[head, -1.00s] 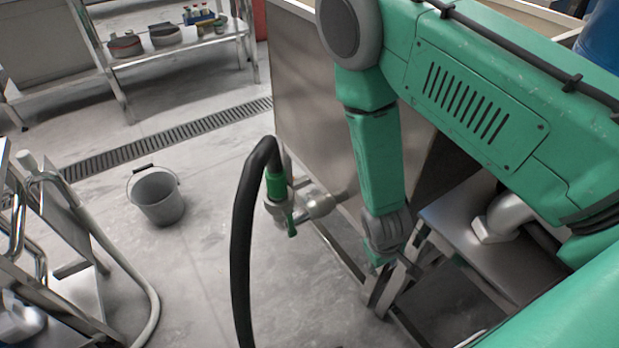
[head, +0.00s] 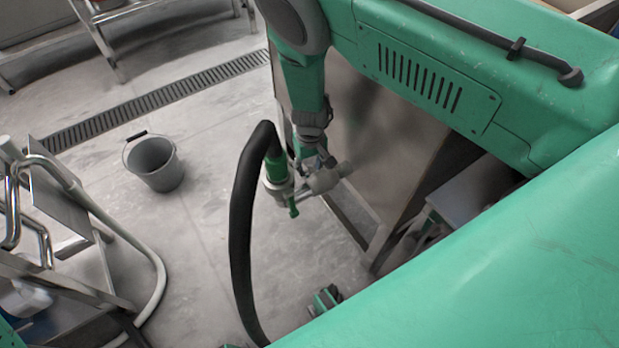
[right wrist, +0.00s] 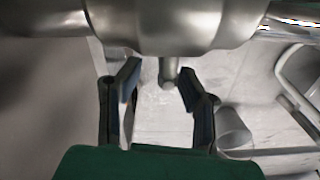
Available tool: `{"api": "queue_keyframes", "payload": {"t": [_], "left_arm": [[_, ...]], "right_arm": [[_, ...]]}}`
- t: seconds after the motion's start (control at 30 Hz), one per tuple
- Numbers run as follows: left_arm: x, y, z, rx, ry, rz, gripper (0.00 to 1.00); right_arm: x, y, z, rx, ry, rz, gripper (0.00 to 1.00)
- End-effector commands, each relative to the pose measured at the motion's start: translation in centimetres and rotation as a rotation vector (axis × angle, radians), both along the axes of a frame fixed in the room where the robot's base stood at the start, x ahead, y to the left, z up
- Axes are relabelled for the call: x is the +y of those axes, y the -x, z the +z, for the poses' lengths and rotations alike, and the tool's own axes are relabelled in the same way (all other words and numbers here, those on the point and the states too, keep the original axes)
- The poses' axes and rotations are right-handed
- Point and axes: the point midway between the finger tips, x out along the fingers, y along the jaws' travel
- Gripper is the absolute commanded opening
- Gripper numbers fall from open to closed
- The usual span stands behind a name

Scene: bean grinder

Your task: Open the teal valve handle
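A small green lever, which I take for the teal valve handle (head: 292,208), hangs below the metal valve at the end of a pipe (head: 325,181). A black hose (head: 241,230) with a green collar (head: 275,170) joins the valve from above. My right gripper (head: 320,165) is just behind and above the pipe, to the right of the lever and apart from it. I cannot make out the lever there.
A large metal cabinet (head: 375,140) stands right behind the pipe. A grey bucket (head: 154,165) is on the floor at left, near a drain grate (head: 150,105). A metal frame with steps (head: 60,225) is at far left.

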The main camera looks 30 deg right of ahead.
Motion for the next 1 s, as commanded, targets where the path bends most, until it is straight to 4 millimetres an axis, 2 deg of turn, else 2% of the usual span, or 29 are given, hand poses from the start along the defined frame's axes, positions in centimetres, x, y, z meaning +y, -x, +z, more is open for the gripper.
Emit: {"api": "queue_keyframes", "payload": {"t": [0.03,0.23,0.63,0.67,0.73,1.0], "left_arm": [[0.0,0.0,-0.7,0.0,0.0,0.0,0.33],[0.0,0.0,-1.5,-0.001,0.0,0.0,0.33],[0.0,0.0,-1.6,-0.001,0.0,0.001,0.33],[0.0,0.0,-1.6,-0.001,0.0,0.0,0.33],[0.0,0.0,-1.6,-0.001,0.0,0.0,0.33],[0.0,0.0,-1.5,-0.001,0.0,0.001,0.33]], "right_arm": [[0.2,0.0,-1.3,0.001,0.0,0.004,0.33],[0.2,0.0,-3.5,-0.001,0.002,0.002,0.33],[0.1,0.0,-4.2,-0.001,-0.002,0.001,0.33],[0.1,0.0,-4.2,-0.001,-0.001,0.001,0.26],[0.1,0.0,-4.2,-0.001,0.0,0.001,0.02],[0.1,0.1,-4.1,0.002,-0.01,0.0,0.0]]}}
